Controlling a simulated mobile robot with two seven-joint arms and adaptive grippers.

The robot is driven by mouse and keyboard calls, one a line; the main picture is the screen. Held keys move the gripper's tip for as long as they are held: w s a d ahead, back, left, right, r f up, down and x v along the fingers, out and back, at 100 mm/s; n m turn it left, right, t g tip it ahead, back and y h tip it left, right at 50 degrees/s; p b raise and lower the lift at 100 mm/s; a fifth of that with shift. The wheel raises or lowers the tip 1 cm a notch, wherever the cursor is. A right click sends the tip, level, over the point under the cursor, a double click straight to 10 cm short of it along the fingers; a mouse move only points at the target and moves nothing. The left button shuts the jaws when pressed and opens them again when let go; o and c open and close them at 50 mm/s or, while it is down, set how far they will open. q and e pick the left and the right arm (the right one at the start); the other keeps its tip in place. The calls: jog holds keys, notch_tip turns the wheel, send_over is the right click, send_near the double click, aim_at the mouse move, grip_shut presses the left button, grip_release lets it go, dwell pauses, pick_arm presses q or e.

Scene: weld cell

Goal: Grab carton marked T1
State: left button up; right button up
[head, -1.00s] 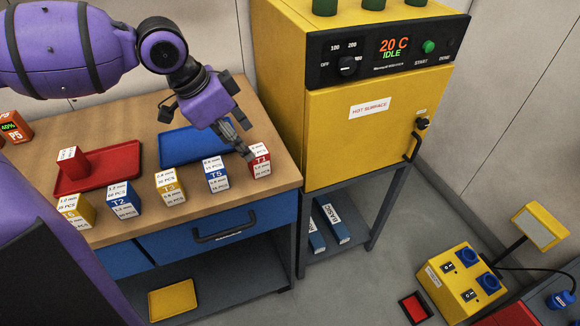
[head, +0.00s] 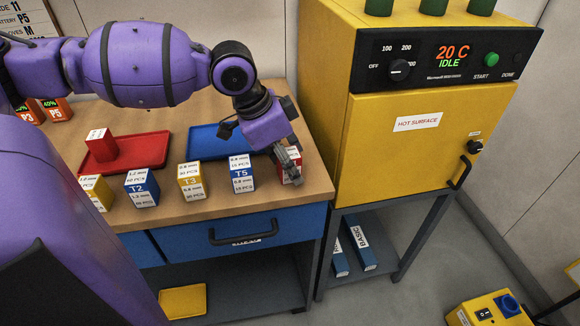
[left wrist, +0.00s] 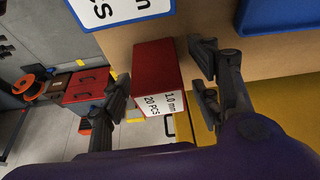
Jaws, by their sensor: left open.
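The red carton T1 (head: 294,181) stands at the right end of the row of cartons on the workbench, near its front right corner. In the head view my left gripper (head: 290,165) is in front of it and covers most of it, including its mark. In the left wrist view the red carton (left wrist: 156,66), with a white label reading 1.0 mm 20 PCS, shows between the two spread fingers of my left gripper (left wrist: 163,80). The gripper is open; I cannot tell if a finger touches the carton. My right gripper is not in view.
Blue carton T5 (head: 241,174) stands just left of T1, then yellow T3 (head: 190,181), blue T2 (head: 141,188) and another yellow carton (head: 97,193). Behind are a red tray (head: 150,146) holding a red carton and a blue tray (head: 205,141). A yellow oven (head: 400,150) stands right.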

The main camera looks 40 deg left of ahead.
pick_arm(q)
jog(key=c, duration=1.3)
jog(key=shift+r, duration=0.15)
